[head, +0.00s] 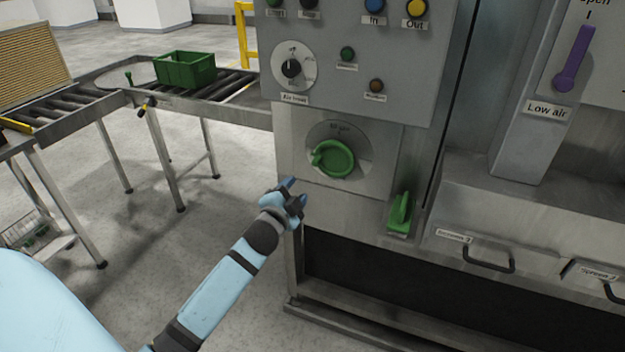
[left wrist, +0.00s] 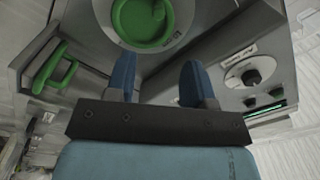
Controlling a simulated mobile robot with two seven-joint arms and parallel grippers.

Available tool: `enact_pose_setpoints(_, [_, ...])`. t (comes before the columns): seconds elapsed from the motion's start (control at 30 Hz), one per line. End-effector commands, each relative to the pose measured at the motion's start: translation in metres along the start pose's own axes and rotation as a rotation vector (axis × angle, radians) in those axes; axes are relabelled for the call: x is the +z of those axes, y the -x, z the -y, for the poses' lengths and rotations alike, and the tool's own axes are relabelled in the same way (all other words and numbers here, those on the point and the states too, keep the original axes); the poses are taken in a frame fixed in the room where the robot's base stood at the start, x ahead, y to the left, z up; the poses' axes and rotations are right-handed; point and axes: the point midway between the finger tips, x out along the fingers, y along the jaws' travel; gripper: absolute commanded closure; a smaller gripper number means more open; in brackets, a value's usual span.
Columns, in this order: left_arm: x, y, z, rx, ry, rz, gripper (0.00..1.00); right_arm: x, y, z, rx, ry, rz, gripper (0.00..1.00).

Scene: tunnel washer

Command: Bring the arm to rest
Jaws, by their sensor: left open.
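My left arm comes in from the lower left of the head view. Its gripper (head: 290,190) is open and empty, just below and left of the green rotary knob (head: 334,159) on the washer's panel. In the left wrist view the two blue fingers of the gripper (left wrist: 160,85) are spread apart with nothing between them. The green knob (left wrist: 143,22) shows beyond the fingertips at the top, apart from them as far as I can tell. My right gripper is in neither view.
A green lever (head: 401,213) juts from the panel to the right of the gripper. The panel (head: 350,65) carries buttons and a black dial (head: 291,68). A roller conveyor (head: 205,95) with a green crate (head: 185,70) stands at the left. Open floor lies between conveyor and washer.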

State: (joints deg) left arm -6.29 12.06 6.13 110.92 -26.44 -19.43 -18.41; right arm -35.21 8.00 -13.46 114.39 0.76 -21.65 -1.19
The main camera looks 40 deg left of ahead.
Motion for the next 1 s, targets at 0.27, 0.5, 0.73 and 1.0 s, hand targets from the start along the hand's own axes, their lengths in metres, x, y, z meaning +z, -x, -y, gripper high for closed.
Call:
enact_pose_setpoints(0.27, [0.000,0.003,-0.006,0.014,0.011,0.001,0.52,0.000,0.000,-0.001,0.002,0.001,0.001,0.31])
enact_pose_setpoints(0.5, [0.000,0.074,-0.101,0.249,0.229,0.033,0.52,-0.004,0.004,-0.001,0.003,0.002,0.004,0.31])
enact_pose_setpoints(0.73, [-0.011,0.201,-0.207,0.554,0.568,0.155,0.52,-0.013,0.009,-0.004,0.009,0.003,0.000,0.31])
enact_pose_setpoints(1.0, [-0.026,0.288,-0.255,0.722,0.785,0.273,0.52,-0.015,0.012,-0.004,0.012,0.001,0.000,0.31])
